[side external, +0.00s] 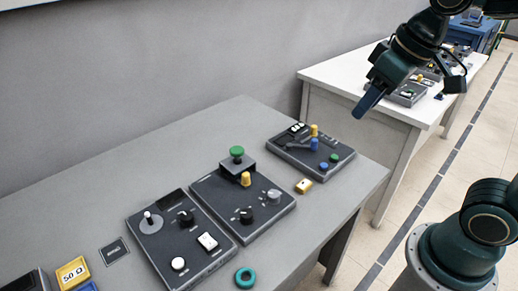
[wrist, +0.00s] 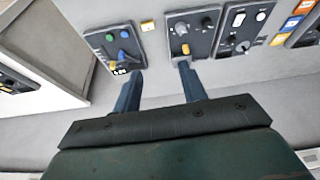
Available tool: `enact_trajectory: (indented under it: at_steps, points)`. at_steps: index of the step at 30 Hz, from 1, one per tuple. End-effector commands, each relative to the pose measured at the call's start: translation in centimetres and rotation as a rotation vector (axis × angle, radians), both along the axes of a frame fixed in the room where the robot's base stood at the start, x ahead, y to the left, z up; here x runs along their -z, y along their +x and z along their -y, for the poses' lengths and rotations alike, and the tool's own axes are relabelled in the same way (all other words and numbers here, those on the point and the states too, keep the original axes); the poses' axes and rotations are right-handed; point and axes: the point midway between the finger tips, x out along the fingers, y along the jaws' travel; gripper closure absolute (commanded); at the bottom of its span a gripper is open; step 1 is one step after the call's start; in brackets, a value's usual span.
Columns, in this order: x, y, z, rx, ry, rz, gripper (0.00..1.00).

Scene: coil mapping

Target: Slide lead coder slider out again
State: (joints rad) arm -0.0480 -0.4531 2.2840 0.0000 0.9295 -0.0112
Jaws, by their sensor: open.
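My gripper (side external: 364,104) is in the air above the right end of the grey table, clear of the panels. In the wrist view its two fingers (wrist: 160,75) are apart with nothing between them. No readable label marks the lead coder slider, so I cannot tell which control it is. The middle panel (side external: 222,200) carries a raised block with a green knob (side external: 237,152), a yellow knob (side external: 245,179) and dials.
A left panel (side external: 166,252) has a joystick, a dial and white buttons. A yellow tile (side external: 303,186), a teal ring (side external: 245,277) and a yellow "50 Ω" block (side external: 73,272) lie on the table. A white table (side external: 345,78) with more panels stands behind. The grey table's back is clear.

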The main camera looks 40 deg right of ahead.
Motion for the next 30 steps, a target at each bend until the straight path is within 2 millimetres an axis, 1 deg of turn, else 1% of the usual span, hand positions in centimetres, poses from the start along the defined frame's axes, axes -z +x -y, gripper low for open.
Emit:
enact_trajectory:
  at_steps: [1, 8, 14, 20, 23, 30]
  points:
    - [0.0, 1.1, -0.2, -0.008, -0.001, -0.017, 0.58]
    - [0.3, 5.7, -1.4, -0.042, -0.008, -0.082, 0.58]
    - [1.4, 9.7, -2.5, -0.071, -0.014, -0.137, 0.58]
    - [3.3, 13.6, -3.9, -0.1, -0.023, -0.192, 0.58]
    - [4.5, 15.5, -4.7, -0.116, -0.028, -0.221, 0.58]
    - [8.1, 19.7, -6.6, -0.152, -0.038, -0.286, 0.58]
